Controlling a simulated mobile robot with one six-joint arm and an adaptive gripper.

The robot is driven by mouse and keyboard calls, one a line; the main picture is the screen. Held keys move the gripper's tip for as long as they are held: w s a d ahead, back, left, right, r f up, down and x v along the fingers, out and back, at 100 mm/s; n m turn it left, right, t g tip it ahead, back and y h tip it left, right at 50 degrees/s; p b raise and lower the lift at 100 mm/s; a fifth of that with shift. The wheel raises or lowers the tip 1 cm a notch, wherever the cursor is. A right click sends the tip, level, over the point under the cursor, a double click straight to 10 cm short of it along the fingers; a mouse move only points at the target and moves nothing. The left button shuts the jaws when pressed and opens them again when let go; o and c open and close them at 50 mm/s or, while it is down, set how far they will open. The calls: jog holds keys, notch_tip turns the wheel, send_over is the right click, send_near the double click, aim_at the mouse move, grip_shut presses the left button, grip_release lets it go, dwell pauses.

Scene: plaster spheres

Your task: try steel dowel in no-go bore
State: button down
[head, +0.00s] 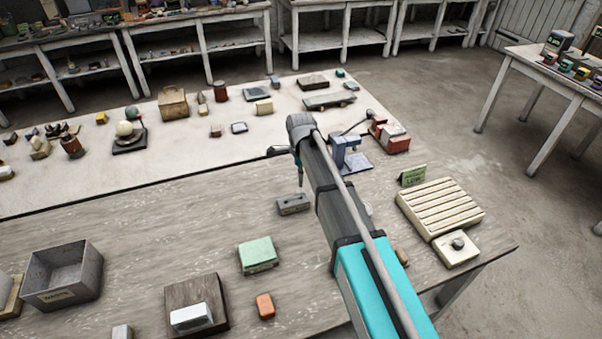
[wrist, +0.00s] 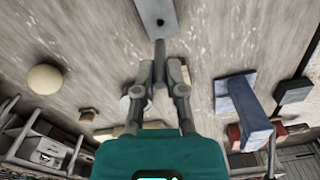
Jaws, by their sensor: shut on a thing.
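My gripper (head: 297,158) hangs over the middle of the wooden bench, with its fingers mostly hidden by the arm in the head view. In the wrist view the two fingers (wrist: 163,70) are closed on the grey steel dowel (wrist: 160,48). In the head view the dowel (head: 300,180) points down. The grey gauge block (head: 293,207) lies on the bench just below it. The block also shows in the wrist view (wrist: 150,10), with one dark bore near the dowel's end. The dowel appears to be outside the bore; the exact gap cannot be told.
A blue stand (head: 350,158) and a red box (head: 393,140) are close behind the arm. A slatted cream tray (head: 440,207) lies right. A green block (head: 258,253), an orange block (head: 265,306) and a grey bin (head: 62,278) stand nearer. Bench left of the gauge block is clear.

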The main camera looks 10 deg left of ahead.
aim_at(301, 184)
jog(key=shift+f+b, duration=2.2)
jog(key=shift+f, duration=0.15)
jog(key=shift+f+b, duration=0.75)
jog(key=shift+b, duration=0.05)
dwell(0.4)
jog(key=shift+r+p, duration=0.5)
dwell(4.0)
